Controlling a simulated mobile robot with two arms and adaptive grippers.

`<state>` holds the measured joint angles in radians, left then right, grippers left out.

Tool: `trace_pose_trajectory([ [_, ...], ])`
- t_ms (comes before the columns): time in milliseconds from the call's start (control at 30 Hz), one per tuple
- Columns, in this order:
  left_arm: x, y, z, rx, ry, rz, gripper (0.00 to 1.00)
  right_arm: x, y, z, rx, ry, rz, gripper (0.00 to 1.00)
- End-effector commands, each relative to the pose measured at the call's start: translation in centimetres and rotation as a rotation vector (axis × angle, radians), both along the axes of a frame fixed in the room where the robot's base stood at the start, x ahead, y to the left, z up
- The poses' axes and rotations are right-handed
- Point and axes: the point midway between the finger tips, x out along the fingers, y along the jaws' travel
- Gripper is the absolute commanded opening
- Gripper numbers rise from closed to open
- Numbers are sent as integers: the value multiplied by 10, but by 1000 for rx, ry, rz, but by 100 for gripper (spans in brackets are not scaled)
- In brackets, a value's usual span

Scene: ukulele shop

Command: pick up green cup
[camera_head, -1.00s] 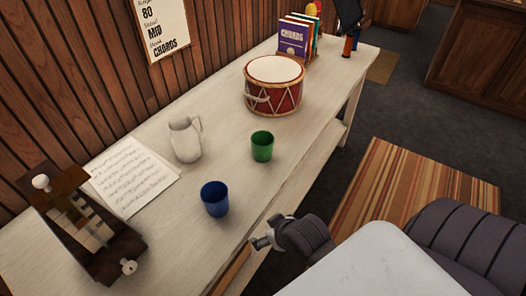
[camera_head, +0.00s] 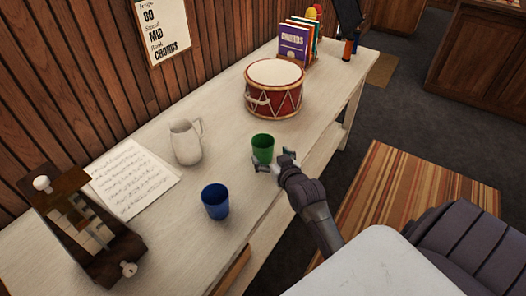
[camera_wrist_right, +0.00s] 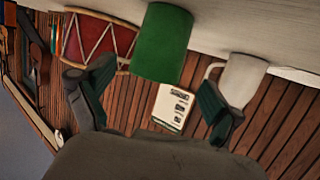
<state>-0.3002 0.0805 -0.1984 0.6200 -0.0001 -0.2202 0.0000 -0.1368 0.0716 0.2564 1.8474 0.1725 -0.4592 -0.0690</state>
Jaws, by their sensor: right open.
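The green cup (camera_head: 263,147) stands upright on the pale wooden table (camera_head: 228,133), between the drum and the blue cup. My right gripper (camera_head: 272,163) is open at the cup's near side, its fingers pointing toward it. In the right wrist view the green cup (camera_wrist_right: 163,43) appears ahead, above and between the spread fingers (camera_wrist_right: 158,98). I cannot tell whether a finger touches it. My left gripper is not in view.
A blue cup (camera_head: 215,201) and a white pitcher (camera_head: 186,142) stand nearby on the table. A red drum (camera_head: 274,89) is behind the green cup. The table's front edge is close to my right arm.

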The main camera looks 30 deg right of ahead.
Motion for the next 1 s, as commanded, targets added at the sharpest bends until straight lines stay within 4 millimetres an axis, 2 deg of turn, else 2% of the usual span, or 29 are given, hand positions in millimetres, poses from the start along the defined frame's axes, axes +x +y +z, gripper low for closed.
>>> trace_pose_trajectory([
  [100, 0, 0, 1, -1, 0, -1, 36, 21, -4, -6, 0, 1, 0, 92],
  [367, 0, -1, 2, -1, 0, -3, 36, 41, -8, -11, -1, 1, 0, 92],
  [667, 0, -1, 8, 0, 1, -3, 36, 81, -18, -20, 1, 2, 1, 92],
  [1000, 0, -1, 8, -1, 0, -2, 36, 87, -19, -23, -1, 2, 2, 91],
])
